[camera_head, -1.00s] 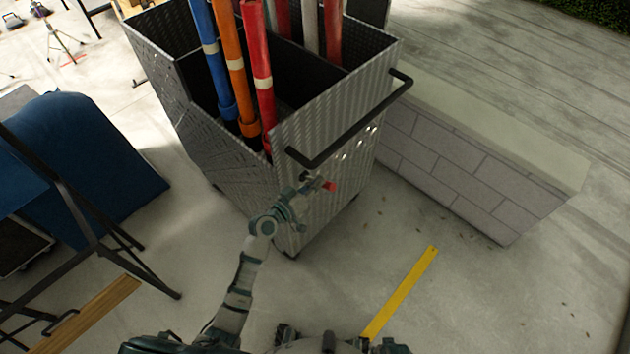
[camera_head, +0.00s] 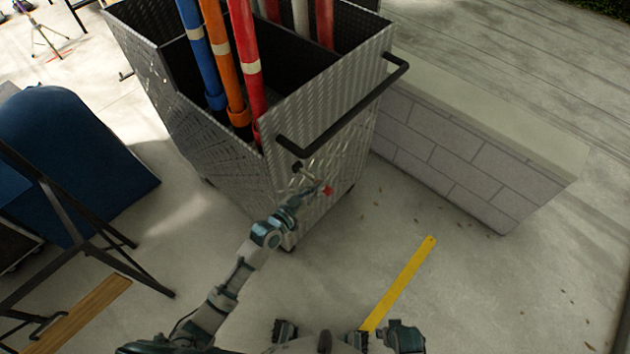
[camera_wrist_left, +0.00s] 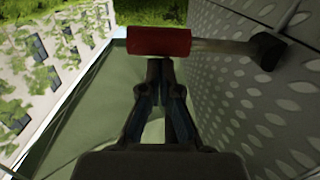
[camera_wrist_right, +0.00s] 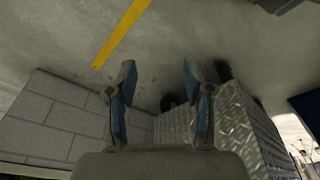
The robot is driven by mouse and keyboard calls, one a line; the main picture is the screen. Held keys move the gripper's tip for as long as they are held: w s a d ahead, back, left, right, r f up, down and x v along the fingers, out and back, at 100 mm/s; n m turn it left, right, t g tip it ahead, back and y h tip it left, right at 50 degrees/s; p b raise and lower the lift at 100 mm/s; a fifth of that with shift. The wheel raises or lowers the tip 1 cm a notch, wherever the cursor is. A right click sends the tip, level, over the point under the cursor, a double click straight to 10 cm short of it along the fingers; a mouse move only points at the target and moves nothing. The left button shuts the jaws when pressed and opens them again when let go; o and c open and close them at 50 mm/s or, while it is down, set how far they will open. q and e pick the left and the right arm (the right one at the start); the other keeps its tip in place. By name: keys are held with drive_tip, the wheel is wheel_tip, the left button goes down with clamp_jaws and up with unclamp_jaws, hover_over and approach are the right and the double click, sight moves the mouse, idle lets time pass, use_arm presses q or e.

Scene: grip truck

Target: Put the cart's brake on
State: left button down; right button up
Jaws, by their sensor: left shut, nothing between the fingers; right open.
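The cart (camera_head: 345,115) is a grey diamond-plate metal box with a black push handle (camera_head: 345,118) on its near side. The brake lever shows a red grip (camera_head: 328,190) on that side, below the handle. In the left wrist view the red grip (camera_wrist_left: 160,41) sits on a metal rod that runs to a black mount on the cart's wall. My left gripper (camera_head: 303,194) is shut and empty, its fingertips right at the red grip; I cannot tell whether they touch. My right gripper (camera_wrist_right: 157,75) is open and empty, pointing toward the floor, away from the lever.
Blue, orange and red poles (camera_head: 245,60) stand in the cart. A low block wall (camera_head: 450,165) runs along the cart's right. A yellow strip (camera_head: 400,283) lies on the floor. A blue padded object (camera_head: 75,155) and a black folding frame stand at left.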

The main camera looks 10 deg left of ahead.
use_arm(q)
wheel_tip(320, 180, down, 6)
drive_tip(key=m+b, duration=0.1)
drive_tip(key=m, duration=0.5)
use_arm(e)
drive_tip(key=shift+s+r, duration=0.1)
drive_tip(key=shift+r, duration=1.75)
use_arm(q)
drive_tip(key=shift+a+f, duration=0.1)
drive_tip(key=shift+f, duration=0.1)
use_arm(e)
drive_tip(key=shift+d, duration=0.1)
use_arm(q)
drive_tip(key=shift+y, duration=0.3)
use_arm(e)
drive_tip(key=shift+r, duration=0.15)
